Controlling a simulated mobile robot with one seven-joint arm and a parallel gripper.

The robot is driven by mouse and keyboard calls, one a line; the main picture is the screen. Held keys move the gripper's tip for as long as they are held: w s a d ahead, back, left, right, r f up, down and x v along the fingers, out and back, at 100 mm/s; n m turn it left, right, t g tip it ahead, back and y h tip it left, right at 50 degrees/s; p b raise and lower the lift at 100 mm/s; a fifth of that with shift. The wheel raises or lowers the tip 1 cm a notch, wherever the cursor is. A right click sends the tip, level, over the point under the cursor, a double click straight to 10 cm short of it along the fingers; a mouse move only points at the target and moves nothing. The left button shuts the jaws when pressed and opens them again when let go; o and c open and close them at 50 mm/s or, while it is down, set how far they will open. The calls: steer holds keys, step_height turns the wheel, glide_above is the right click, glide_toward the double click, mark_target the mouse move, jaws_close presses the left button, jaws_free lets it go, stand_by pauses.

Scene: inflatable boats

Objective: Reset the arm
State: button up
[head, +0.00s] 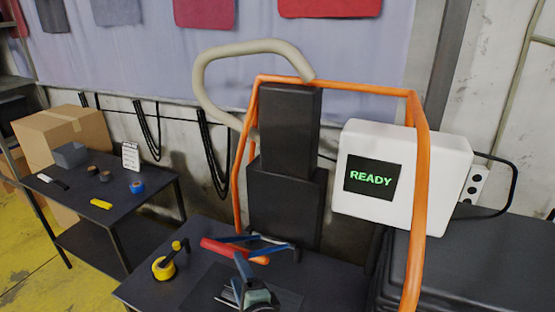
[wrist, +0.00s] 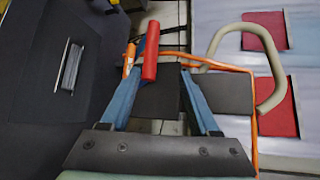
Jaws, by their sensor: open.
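My arm reaches over the dark table (head: 205,235) at the bottom centre of the head view. My gripper (head: 232,246) has blue fingers that point left there. In the wrist view my gripper (wrist: 160,62) shows two blue fingers spread apart, with an open gap between them. A red cylinder (head: 222,248) shows beside the fingers in the head view, and in the wrist view the red cylinder (wrist: 150,52) appears near the left fingertip. Whether it touches the finger cannot be told. My arm hides part of the table.
A yellow-and-black tool (head: 163,268) lies on the table. An orange tube frame (head: 421,160) with dark blocks (head: 290,130) and a beige hose (head: 200,75) stands close behind. A white machine (head: 400,205) reads READY. A side table (head: 70,190) holds small items.

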steer(key=s+d+r+n+t+h+b, duration=0.1)
steer(key=d+r+n+t, duration=0.15)
steer(key=r, duration=0.65)
steer(key=d+r+n+t+h+b, duration=0.15)
steer(key=r+n, duration=0.25)
steer(key=r, duration=0.5)
steer(key=s+d+r+n+t, duration=0.1)
steer(key=d+r+n+t, duration=0.15)
steer(key=r, duration=0.65)
steer(key=s+d+r+n+t+h+b, duration=0.1)
steer(key=s+d+r+n+t+h, duration=0.1)
steer(key=s+r, duration=0.5)
steer(key=s+d+r+n+t+h+b, duration=0.1)
steer(key=s+r+n+t, duration=0.3)
steer(key=s+r, duration=0.4)
step_height(320, 180, up, 3)
steer(key=shift+d+r+t+h, duration=0.2)
steer(key=shift+d+t+h, duration=0.45)
steer(key=shift+h, duration=0.1)
steer(key=shift+a, duration=0.1)
